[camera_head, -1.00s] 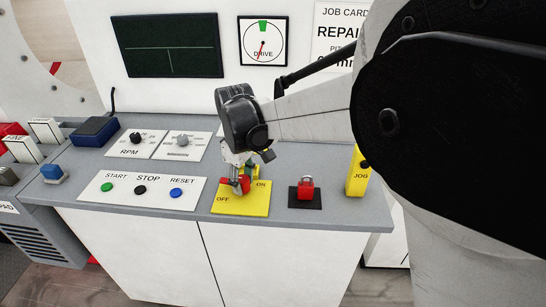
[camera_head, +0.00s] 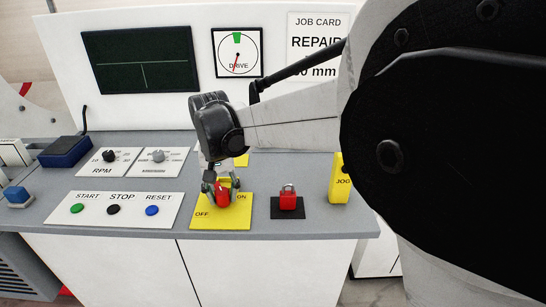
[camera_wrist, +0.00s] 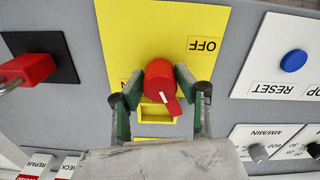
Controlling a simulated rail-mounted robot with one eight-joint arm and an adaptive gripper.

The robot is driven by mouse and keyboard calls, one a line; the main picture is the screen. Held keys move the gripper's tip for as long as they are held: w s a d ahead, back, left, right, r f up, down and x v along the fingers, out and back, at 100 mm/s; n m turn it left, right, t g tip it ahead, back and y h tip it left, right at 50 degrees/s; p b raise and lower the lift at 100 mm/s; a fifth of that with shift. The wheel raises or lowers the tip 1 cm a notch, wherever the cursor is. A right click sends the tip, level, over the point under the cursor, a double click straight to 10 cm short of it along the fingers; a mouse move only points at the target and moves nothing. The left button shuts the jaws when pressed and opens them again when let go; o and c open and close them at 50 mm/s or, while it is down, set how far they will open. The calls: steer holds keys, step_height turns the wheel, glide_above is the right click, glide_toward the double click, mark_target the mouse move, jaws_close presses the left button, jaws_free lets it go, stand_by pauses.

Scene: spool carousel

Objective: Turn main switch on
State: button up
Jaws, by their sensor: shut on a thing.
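The main switch is a red rotary knob (camera_head: 222,196) on a yellow plate (camera_head: 222,221) marked OFF and ON at the front of the console. My gripper (camera_head: 221,187) points down over the plate, its fingers on either side of the knob and shut on it. In the wrist view the knob (camera_wrist: 160,77) sits between the green-padded fingertips (camera_wrist: 159,84). Its white mark points toward the bottom of that view, away from the OFF label at the upper right.
A red padlock-like part (camera_head: 288,201) on a black plate stands right of the switch, with a yellow JOG box (camera_head: 340,180) beyond it. The START, STOP and RESET button panel (camera_head: 115,211) lies to the left.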

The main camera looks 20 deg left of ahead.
mark_target(222, 191)
steer(key=m+b, duration=0.1)
steer(key=m, duration=0.4)
stand_by(0.6)
steer(key=o, duration=1.1)
steer(key=shift+o, duration=0.2)
step_height(222, 191, up, 12)
